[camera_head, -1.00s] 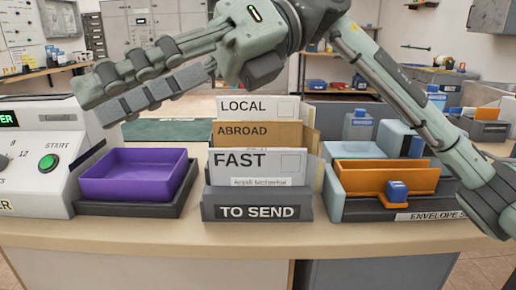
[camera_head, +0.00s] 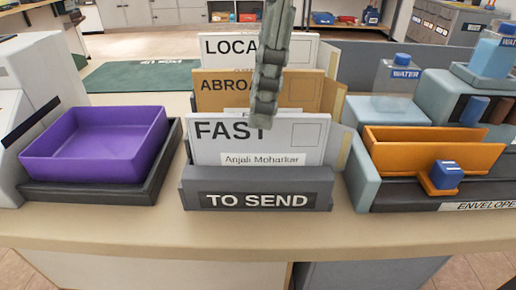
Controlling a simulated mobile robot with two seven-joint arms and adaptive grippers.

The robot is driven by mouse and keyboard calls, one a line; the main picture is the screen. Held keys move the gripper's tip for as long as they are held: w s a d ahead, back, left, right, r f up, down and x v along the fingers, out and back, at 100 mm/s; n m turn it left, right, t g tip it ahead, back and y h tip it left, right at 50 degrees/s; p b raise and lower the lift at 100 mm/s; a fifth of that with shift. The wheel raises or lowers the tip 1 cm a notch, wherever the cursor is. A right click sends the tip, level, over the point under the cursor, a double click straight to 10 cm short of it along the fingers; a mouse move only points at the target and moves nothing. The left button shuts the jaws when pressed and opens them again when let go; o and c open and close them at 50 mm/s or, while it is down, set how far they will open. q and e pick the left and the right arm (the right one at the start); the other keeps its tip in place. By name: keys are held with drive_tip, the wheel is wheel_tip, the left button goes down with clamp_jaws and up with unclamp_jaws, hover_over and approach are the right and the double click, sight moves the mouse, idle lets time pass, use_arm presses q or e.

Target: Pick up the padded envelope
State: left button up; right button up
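The dark "TO SEND" holder (camera_head: 194,198) stands on the counter. Upright in it, from front to back, are a white envelope marked FAST (camera_head: 215,150), a brown one marked ABROAD (camera_head: 215,92) and a white one marked LOCAL (camera_head: 222,62). The frames do not clearly show which is padded; the brown one is the only one of kraft colour. My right gripper (camera_head: 268,90) hangs down from the top, fingers seen edge-on, overlapping the ends of the words LOCAL, ABROAD and FAST. I cannot tell its opening or whether it touches an envelope. My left gripper is out of view.
A purple tray (camera_head: 95,165) on a black base is left of the holder. An orange tray (camera_head: 430,155) with a small blue item (camera_head: 446,175) is to the right. Water bottles (camera_head: 398,75) stand behind. The counter's front strip (camera_head: 250,235) is clear.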

drive_tip(key=shift+a+f, duration=0.1)
drive_tip(key=shift+f, duration=0.5)
clamp_jaws()
